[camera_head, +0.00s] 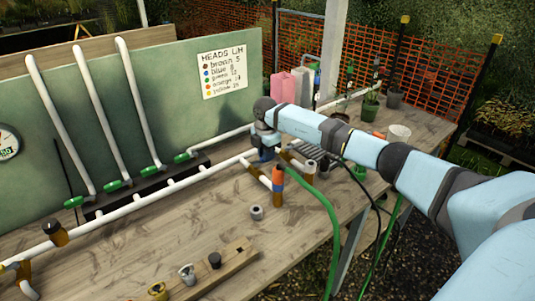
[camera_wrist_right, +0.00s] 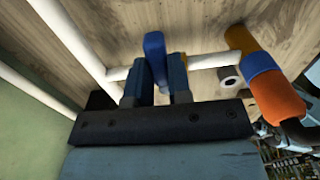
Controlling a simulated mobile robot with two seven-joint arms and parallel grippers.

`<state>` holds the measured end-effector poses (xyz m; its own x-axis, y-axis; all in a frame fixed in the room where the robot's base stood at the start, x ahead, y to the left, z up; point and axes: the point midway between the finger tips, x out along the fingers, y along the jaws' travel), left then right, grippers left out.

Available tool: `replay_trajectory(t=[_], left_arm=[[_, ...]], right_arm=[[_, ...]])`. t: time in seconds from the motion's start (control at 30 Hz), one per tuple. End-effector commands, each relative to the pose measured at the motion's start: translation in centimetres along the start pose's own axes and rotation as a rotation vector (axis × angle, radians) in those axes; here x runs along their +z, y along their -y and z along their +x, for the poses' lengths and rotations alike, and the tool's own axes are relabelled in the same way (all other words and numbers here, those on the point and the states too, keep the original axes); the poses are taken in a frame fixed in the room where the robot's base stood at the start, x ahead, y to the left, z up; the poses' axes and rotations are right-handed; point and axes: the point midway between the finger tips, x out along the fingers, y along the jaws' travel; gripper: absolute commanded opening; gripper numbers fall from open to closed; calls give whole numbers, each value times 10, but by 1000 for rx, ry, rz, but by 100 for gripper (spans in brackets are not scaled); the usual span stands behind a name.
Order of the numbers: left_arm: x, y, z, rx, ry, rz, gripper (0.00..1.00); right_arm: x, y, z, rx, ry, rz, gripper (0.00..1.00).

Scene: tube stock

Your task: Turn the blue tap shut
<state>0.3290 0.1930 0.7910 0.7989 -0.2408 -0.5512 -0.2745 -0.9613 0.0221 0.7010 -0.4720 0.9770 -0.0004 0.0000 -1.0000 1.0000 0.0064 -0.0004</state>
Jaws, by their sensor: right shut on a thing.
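The blue tap (camera_wrist_right: 155,52) shows in the right wrist view as a blue lever between my two fingers, beside a white pipe. My right gripper (camera_wrist_right: 157,78) is shut on this lever, one finger on each side. In the head view my right gripper (camera_head: 266,152) reaches down to the white pipe behind the brown branch fitting. There my wrist and fingers hide most of the tap, so I cannot tell its angle to the pipe. My left gripper is not in view.
A brown fitting with an orange and blue collar (camera_head: 278,177) stands close by, with a green hose (camera_head: 325,205) beyond it. Several green taps (camera_head: 113,185) line the back pipes. A grey ring (camera_head: 256,212) and a wooden block (camera_head: 217,272) lie on the table (camera_head: 130,260).

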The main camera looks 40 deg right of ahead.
Motion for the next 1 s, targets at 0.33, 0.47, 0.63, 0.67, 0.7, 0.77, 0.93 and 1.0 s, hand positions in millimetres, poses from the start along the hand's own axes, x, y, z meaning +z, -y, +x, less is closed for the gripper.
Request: replay_trajectory(t=[0.33,0.47,0.63,0.67,0.7,0.77,0.93,1.0], left_arm=[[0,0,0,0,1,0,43],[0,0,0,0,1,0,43],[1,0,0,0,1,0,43],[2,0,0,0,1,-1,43],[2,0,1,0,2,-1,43],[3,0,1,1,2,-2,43],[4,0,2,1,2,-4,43],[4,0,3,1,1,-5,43]], right_arm=[[1,0,0,1,0,2,45],[0,0,0,1,0,1,45],[1,-1,-13,3,0,1,45],[1,-1,-18,3,0,2,45],[1,-1,-25,4,0,2,45],[1,-1,-38,4,0,1,45],[1,-1,-78,5,0,1,45],[1,0,-93,5,1,2,45]])
